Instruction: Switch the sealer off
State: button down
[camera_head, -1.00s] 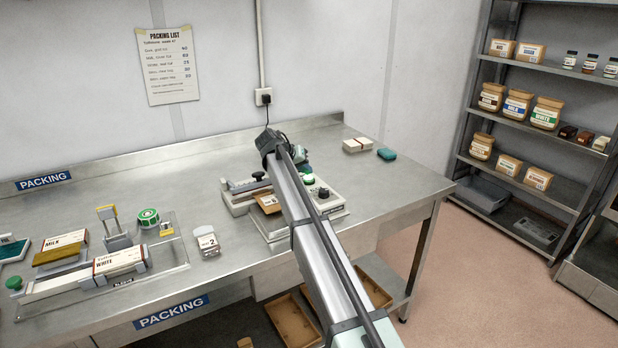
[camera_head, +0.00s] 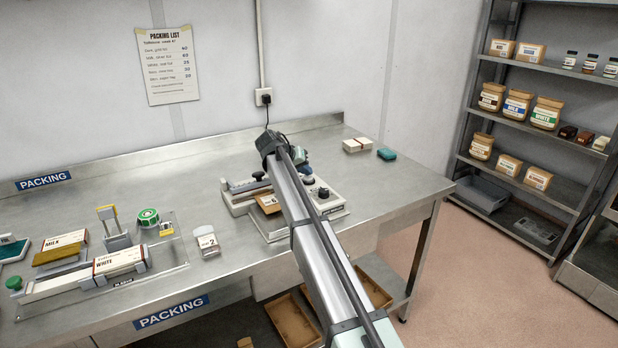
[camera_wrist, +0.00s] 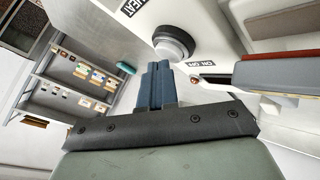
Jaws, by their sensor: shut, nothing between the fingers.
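The sealer (camera_head: 333,206) stands on the bench, a pale machine partly hidden behind my arm in the head view. Its dark round knob (camera_head: 322,193) shows right of my arm; in the wrist view the knob (camera_wrist: 173,43) is grey beside the HEAT label (camera_wrist: 133,7). The ON OFF label (camera_wrist: 200,63) is right of the knob. A dark strip lies just below that label; I cannot tell the switch's position. My gripper (camera_wrist: 157,72) has its blue fingers together, empty, near the knob and left of the label. Whether they touch the sealer is unclear.
A brown packet (camera_head: 268,203) lies at the sealer's left side. A white box (camera_head: 356,145) and a teal item (camera_head: 387,154) are behind it. A pouch marked 2 (camera_head: 207,241) and a packing jig (camera_head: 180,262) are to the left.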

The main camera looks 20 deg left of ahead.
aim_at(306, 177)
jog(key=shift+r, duration=0.2)
jog(key=shift+r, duration=3)
jog(key=shift+d, duration=0.1)
